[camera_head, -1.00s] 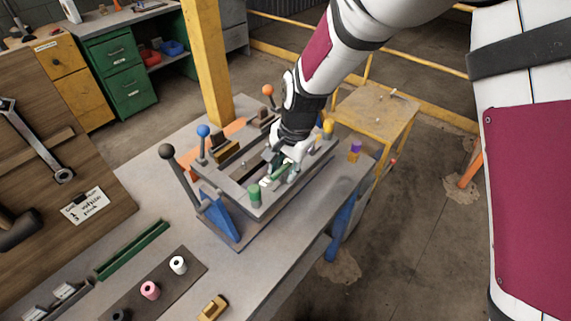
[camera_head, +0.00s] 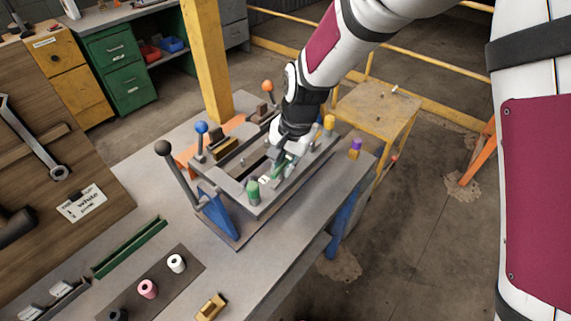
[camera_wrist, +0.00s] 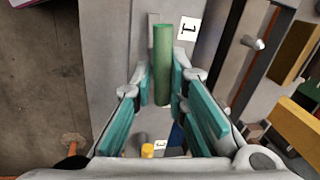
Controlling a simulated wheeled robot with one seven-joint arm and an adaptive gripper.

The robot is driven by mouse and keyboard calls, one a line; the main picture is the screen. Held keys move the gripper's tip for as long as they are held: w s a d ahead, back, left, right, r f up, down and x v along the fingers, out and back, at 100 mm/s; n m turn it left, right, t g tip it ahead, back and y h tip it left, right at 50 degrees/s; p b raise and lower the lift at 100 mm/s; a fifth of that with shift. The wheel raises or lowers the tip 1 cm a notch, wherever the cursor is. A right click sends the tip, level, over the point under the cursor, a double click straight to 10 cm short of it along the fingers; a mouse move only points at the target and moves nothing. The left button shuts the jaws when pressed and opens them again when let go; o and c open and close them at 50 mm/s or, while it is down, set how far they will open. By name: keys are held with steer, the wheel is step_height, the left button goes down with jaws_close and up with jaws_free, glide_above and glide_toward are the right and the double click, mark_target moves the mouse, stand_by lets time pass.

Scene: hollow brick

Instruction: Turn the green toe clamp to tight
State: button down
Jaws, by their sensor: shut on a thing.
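The green toe clamp handle (camera_head: 277,171) is a green bar on the grey frame of the fixture (camera_head: 222,182). In the wrist view the green bar (camera_wrist: 162,50) lies along the frame, its near end between my two teal finger pads. My gripper (camera_wrist: 162,84) is shut on this bar; in the head view my gripper (camera_head: 285,158) comes down over it from the upper right. White tags marked with a figure lie beside the bar; one tag (camera_wrist: 188,29) reads 1. The bar's pivot is not clear to see.
A purple-and-yellow piece (camera_head: 354,148) stands at the table's right.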

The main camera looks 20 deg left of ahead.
steer(key=n+b, duration=0.1)
steer(key=n, duration=0.1)
steer(key=a+n, duration=0.1)
steer(key=shift+n+g+b, duration=0.3)
steer(key=shift+n+b, duration=0.05)
steer(key=shift+n, duration=0.05)
steer(key=n+b, duration=0.1)
steer(key=n, duration=0.1)
steer(key=n+b, duration=0.1)
steer(key=n, duration=0.1)
steer(key=shift+s+a+n+g, duration=0.15)
steer(key=shift+n+g, duration=0.15)
steer(key=shift+g, duration=0.1)
steer(key=n, duration=0.1)
steer(key=n+b, duration=0.2)
steer(key=n, duration=0.1)
steer(key=shift+s+a+f+g+h, duration=0.15)
steer(key=shift+s+g+h, duration=0.1)
steer(key=shift+g+h, duration=0.15)
steer(key=shift+s+n+h+b, duration=0.15)
steer(key=shift+n+b, duration=0.15)
steer(key=shift+n, duration=0.6)
steer(key=shift+s+n+h+b, duration=0.15)
steer(key=shift+n+b, duration=0.1)
steer(key=shift+n, duration=0.65)
steer(key=shift+w+n, duration=0.1)
steer(key=shift+n, duration=0.2)
